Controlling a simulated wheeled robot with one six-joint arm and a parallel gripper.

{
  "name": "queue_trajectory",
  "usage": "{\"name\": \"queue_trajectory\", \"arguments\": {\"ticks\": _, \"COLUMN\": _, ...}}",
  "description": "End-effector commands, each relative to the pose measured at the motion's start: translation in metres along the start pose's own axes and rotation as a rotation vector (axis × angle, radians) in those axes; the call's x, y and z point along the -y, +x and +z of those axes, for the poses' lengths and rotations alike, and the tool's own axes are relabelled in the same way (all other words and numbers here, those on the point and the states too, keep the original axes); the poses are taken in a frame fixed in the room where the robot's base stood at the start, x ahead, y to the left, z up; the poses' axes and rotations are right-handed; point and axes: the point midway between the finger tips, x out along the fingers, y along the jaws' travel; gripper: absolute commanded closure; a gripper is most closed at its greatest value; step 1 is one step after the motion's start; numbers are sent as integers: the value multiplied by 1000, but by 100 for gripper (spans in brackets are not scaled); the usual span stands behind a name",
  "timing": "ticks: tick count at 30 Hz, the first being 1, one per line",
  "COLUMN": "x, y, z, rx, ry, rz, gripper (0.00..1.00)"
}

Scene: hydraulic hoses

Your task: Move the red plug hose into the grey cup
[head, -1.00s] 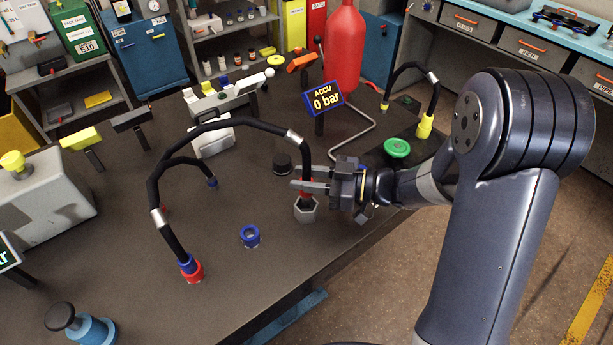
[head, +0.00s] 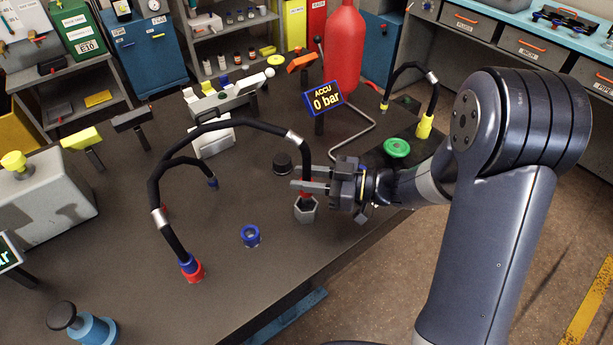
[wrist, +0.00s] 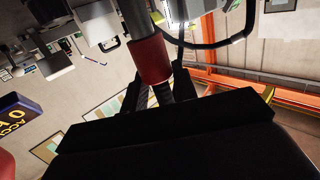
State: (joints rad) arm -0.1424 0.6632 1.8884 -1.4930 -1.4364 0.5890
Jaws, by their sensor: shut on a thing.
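My gripper (head: 312,187) is shut on the red plug (head: 306,184) at one end of a black hose (head: 240,123). The red plug also shows close up in the wrist view (wrist: 151,61), between the fingers. The plug is upright, directly over the grey hexagonal cup (head: 305,211), with its lower tip at or inside the cup mouth. I cannot tell how deep it sits. The hose arches left, and its other end, with a blue collar, stands in a red socket (head: 193,272).
An empty blue socket (head: 250,236) stands left of the grey cup. A black cap (head: 282,162) is behind it. The ACCU display (head: 323,99), a bent metal pipe (head: 365,130) and a green button (head: 397,148) are further back. A second black hose (head: 185,160) lies under the arch.

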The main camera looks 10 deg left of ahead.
Motion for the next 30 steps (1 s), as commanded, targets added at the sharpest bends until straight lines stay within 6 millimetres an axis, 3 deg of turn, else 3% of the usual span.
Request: {"name": "queue_trajectory", "arguments": {"ticks": 30, "x": 0, "y": 2, "z": 23, "rx": -1, "ry": 0, "rz": 0, "gripper": 100}}
